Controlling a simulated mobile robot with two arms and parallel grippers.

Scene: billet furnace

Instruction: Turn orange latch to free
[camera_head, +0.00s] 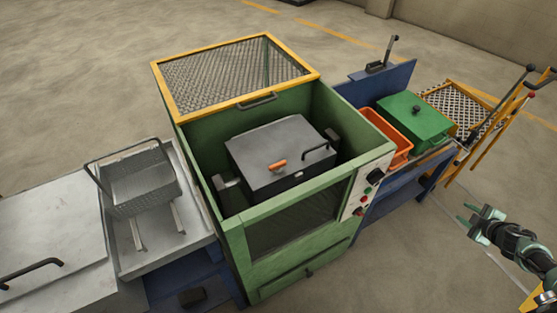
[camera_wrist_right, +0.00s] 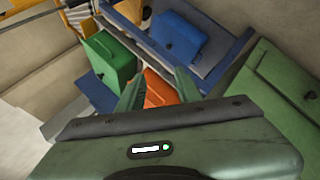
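The orange latch (camera_head: 277,165) lies on the top of a dark grey box (camera_head: 262,148) inside the green furnace housing (camera_head: 240,235). A black bar handle (camera_head: 317,153) sits on the box to the right of the latch. My right gripper (camera_head: 464,214) is off to the right of the housing, well apart from the latch, with its fingers spread and nothing between them. In the right wrist view its two green fingers (camera_wrist_right: 160,73) stand apart. The latch cannot be made out in that view. My left gripper is not in view.
The yellow-framed mesh lid (camera_head: 235,75) stands raised behind the box. A control panel (camera_head: 366,189) is on the housing's right front. An orange bin (camera_head: 396,132) and green box (camera_head: 414,117) stand right. A wire basket (camera_head: 140,180) stands left. Floor around my right gripper is clear.

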